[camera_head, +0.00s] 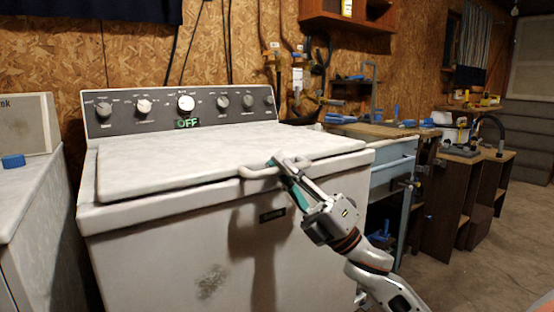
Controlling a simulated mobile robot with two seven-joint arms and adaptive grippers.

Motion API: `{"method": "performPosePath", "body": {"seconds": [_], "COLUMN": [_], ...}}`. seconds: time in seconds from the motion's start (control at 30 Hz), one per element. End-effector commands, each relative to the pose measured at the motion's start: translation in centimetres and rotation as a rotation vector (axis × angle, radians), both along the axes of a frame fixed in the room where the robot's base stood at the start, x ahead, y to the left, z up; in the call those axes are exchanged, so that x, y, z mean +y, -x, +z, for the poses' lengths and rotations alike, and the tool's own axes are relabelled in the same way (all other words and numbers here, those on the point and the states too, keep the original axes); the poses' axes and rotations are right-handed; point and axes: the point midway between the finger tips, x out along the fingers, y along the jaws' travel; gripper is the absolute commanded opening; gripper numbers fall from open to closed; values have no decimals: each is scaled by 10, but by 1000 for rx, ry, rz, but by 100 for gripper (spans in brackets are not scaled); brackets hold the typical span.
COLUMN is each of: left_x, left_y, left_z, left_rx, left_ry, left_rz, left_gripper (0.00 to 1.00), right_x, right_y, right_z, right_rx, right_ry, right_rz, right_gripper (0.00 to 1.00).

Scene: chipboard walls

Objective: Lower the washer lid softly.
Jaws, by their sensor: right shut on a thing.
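The white washer (190,240) stands in the middle left, with a dark knob panel (180,107) at its back. Its lid (215,155) lies almost level over the top, with a dark gap along its front left edge. A handle (262,172) sticks out from the lid's front edge. My right gripper (284,168) is at the handle, shut on it, with the arm coming up from the lower right. The fingertips partly hide the right part of the handle. My left gripper is not in view.
Another white appliance (30,205) with a blue object (13,161) on it stands close at the left. A cluttered workbench (385,130) and a light blue cabinet (393,165) are at the right. The floor (470,265) at the lower right is clear.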

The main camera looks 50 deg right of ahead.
Motion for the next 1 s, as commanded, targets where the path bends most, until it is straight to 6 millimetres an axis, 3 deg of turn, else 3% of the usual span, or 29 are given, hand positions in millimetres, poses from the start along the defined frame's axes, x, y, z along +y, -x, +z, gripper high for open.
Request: {"method": "performPosePath", "body": {"seconds": [0.03,0.07,0.1,0.63,1.0], "left_x": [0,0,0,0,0], "left_y": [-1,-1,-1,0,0], "left_z": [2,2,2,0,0], "left_rx": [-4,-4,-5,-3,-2], "left_ry": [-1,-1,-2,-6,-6], "left_rz": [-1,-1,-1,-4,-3], "left_gripper": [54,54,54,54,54], "right_x": [1,1,1,-2,-18], "right_y": [2,2,3,7,55], "right_z": [6,6,7,-2,-52], "right_rx": [-11,-12,-12,-6,-3], "right_ry": [3,3,3,-1,-3], "right_rz": [2,3,3,1,1], "right_gripper": [0,16,19,19,19]}}
